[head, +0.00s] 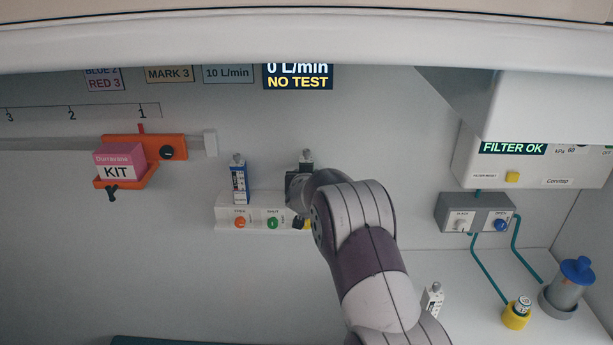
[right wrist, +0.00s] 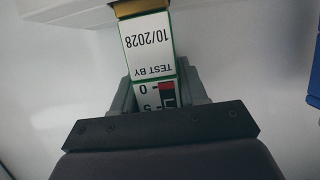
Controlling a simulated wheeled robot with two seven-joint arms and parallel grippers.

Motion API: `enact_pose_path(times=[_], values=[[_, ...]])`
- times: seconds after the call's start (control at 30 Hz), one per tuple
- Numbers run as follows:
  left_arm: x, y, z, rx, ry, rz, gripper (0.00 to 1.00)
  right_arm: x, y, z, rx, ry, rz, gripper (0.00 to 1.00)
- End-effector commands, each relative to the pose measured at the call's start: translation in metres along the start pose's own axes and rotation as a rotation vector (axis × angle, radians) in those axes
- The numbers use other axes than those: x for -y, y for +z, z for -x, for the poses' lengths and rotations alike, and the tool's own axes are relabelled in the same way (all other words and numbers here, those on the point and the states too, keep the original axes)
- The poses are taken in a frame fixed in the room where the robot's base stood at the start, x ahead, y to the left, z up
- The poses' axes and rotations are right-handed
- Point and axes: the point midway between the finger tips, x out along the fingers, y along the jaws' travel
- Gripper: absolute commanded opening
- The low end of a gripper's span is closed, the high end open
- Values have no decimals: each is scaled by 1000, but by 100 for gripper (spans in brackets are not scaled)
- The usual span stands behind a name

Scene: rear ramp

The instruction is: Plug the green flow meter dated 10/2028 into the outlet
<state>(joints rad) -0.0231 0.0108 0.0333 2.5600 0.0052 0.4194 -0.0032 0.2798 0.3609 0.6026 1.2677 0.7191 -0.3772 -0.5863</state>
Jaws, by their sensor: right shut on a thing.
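The green flow meter (right wrist: 148,50) has a white label reading TEST BY 10/2028, upside down in the right wrist view. My right gripper (right wrist: 155,95) is shut on it. In the head view my right gripper (head: 300,187) is at the right end of the white outlet block (head: 255,213), and the flow meter's top (head: 307,156) shows above it. In the right wrist view the meter's far end is at a yellow part (right wrist: 138,8); I cannot tell whether it is seated there. My arm hides part of the block. My left gripper is not in view.
A blue flow meter (head: 239,181) stands upright at the block's left. Another white meter (head: 433,299) is partly hidden behind my arm. An orange holder with a KIT box (head: 117,168) is on the wall. A yellow cup (head: 515,317) and grey canister (head: 567,292) stand right.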

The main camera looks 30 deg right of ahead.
Motion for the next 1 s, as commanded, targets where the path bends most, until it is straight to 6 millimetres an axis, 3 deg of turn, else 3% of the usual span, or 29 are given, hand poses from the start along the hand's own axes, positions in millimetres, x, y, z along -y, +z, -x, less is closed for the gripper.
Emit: enact_pose_path(times=[0.47,0.5,0.6,0.87,1.0], values=[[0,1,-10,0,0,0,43,0,11,-4,-2,0,0,0],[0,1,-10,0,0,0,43,0,11,-4,-2,0,0,46],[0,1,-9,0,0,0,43,0,10,-4,-2,0,0,72],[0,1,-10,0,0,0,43,0,12,-4,2,0,0,72],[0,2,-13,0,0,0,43,0,12,6,0,-1,0,72]])
